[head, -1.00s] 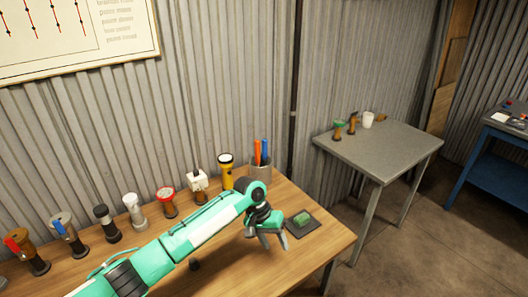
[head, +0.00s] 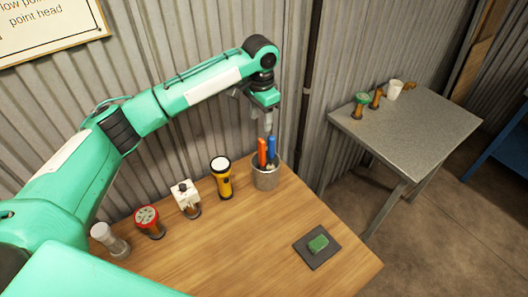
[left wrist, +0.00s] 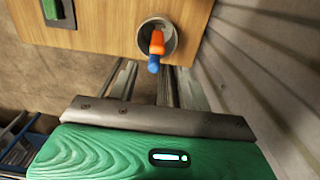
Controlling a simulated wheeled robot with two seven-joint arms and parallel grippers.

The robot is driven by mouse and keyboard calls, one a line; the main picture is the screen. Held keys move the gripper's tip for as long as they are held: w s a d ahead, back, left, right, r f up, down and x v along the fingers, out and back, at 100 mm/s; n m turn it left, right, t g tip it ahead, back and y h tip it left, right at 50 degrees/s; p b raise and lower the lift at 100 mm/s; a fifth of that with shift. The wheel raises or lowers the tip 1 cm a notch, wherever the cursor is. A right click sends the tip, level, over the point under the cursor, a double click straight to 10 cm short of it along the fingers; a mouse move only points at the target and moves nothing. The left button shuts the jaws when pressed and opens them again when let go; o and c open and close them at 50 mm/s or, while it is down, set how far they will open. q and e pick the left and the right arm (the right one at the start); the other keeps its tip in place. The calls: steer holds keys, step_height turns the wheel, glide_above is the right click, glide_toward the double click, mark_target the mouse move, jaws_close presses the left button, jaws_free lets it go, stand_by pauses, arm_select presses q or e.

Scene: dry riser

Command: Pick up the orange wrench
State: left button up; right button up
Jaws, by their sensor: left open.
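The orange wrench (head: 262,153) stands upright in a grey metal cup (head: 266,182) at the back right of the wooden bench, beside a blue-handled tool (head: 272,146). Only the wrench's upper part shows; the rest is hidden in the cup. My left gripper (head: 268,126) is open and empty, pointing down just above the two handles. In the left wrist view the orange wrench (left wrist: 157,42) and the blue tool (left wrist: 153,66) stick out of the cup (left wrist: 143,36), beyond the open fingers. My right gripper is not in view.
A yellow flashlight (head: 222,180) and a white valve-like piece (head: 185,196) stand left of the cup. A green sponge-like block (head: 318,244) lies on a dark pad in front. A grey side table (head: 410,125) stands right. The bench's front middle is clear.

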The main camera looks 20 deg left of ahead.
mark_target(262, 147)
arm_select(q)
step_height(262, 147, down, 6)
steer(key=shift+s+p, duration=0.15)
steer(key=shift+p, duration=0.45)
steer(key=shift+f, duration=0.55)
steer(key=shift+d+f+p, duration=0.1)
steer(key=shift+f+p, duration=0.25)
steer(key=shift+p, duration=0.2)
step_height(262, 147, down, 4)
steer(key=shift+s+r+p, duration=0.1)
steer(key=shift+r+p, duration=0.15)
steer(key=shift+p, duration=0.45)
steer(key=shift+f, duration=0.25)
steer(key=shift+d+f, duration=0.1)
steer(key=shift+c, duration=0.7)
jaws_close()
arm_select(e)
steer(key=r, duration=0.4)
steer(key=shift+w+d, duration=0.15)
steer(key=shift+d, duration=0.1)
